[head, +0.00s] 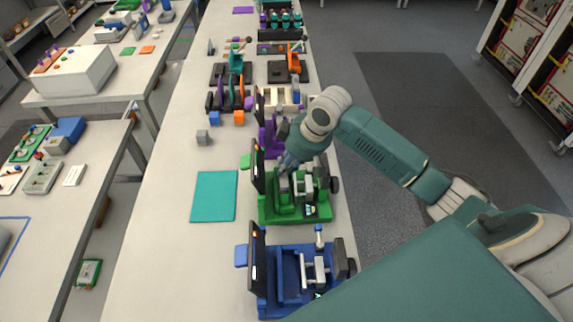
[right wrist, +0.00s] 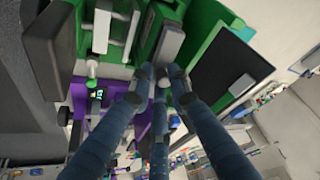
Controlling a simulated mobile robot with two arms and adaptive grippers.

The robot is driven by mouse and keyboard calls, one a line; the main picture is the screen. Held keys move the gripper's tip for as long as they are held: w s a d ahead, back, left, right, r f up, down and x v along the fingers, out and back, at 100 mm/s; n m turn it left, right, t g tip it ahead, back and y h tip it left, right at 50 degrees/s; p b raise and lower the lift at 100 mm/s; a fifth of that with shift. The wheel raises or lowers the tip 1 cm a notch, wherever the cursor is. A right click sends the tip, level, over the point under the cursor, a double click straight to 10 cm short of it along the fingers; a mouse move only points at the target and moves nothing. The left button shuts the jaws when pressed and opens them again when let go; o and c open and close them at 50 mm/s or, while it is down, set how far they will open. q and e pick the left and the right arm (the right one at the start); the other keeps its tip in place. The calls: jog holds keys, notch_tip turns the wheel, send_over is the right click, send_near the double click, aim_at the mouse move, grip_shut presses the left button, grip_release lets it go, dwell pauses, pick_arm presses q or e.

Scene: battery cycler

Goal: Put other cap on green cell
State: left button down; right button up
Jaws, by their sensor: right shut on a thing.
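The green cell (head: 296,206) stands on the bench in the head view, with a black upright panel at its left and grey parts on top. My right gripper (head: 287,163) is over its far left part, fingers pointing down. In the right wrist view the gripper (right wrist: 158,82) is shut on a small grey piece, apparently the cap (right wrist: 163,78), mostly hidden by the fingers. The green cell (right wrist: 207,70) is right at the fingertips, with a grey block (right wrist: 170,42) in its slot. I cannot tell whether the held piece touches the cell. My left gripper is not in view.
A blue cell (head: 285,275) stands nearer and a purple cell (head: 267,138) farther along the bench. A teal mat (head: 214,196) lies left of the green cell. The bench's left side is mostly clear.

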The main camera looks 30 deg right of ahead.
jog(key=shift+s+f, duration=0.1)
jog(key=shift+f, duration=0.35)
dwell(0.5)
jog(key=o, duration=0.9)
jog(key=shift+o, duration=0.3)
jog(key=o, duration=0.4)
jog(key=shift+o, duration=0.2)
jog(key=shift+r, duration=0.1)
jog(key=shift+r, duration=3.5)
